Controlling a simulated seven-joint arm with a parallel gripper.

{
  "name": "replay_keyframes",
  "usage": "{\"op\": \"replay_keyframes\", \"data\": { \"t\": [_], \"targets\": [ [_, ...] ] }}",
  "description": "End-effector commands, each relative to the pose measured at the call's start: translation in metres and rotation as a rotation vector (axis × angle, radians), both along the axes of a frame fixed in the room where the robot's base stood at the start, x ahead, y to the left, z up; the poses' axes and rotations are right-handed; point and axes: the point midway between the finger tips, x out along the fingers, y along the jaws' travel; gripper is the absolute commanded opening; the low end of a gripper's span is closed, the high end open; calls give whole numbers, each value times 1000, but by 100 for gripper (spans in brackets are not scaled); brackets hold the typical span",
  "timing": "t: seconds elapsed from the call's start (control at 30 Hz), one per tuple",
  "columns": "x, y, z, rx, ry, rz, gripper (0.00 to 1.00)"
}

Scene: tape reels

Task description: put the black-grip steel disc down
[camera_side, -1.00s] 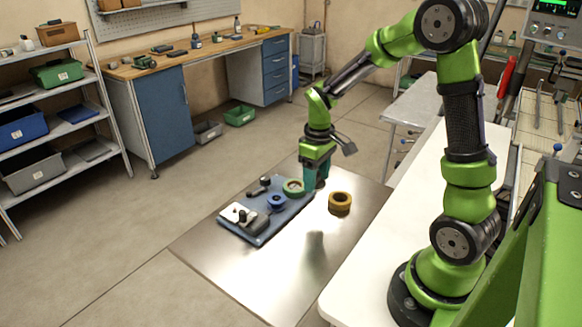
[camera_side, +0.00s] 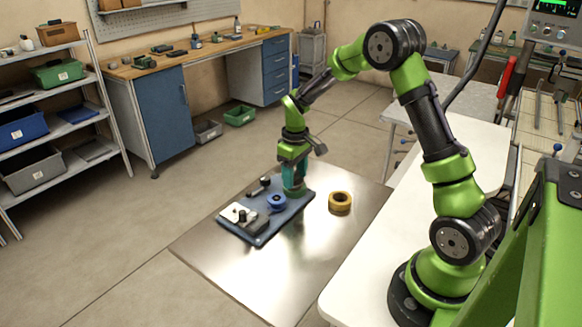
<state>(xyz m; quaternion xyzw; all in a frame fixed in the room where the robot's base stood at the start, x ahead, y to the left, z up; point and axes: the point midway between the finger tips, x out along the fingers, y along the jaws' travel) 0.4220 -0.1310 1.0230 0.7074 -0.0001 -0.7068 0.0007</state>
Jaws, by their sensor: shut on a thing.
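My gripper (camera_side: 294,188) points down over the right back corner of the blue board (camera_side: 262,236), its teal fingers low and close to the board. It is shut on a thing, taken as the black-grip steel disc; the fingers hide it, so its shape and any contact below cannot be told. The green reel is not visible behind the gripper. A blue reel (camera_side: 276,202) sits on the board just left of the gripper. A yellow reel (camera_side: 340,201) lies on the metal plate (camera_side: 340,235), to the right of the board.
A white block with dark knobs (camera_side: 238,213) stands at the board's front left, and small black knobbed parts (camera_side: 265,182) stand at its back left. The plate's front and right are clear. A white table (camera_side: 375,270) borders the plate on the right.

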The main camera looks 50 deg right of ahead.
Motion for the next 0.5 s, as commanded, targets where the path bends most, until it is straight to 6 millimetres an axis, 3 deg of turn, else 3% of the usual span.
{"op": "replay_keyframes", "data": {
  "t": [0.37,0.4,0.5],
  "targets": [
    [0,0,-9,1,1,-1,20],
    [0,0,-9,1,1,-1,61],
    [0,0,-9,1,1,-1,76]
  ]
}}
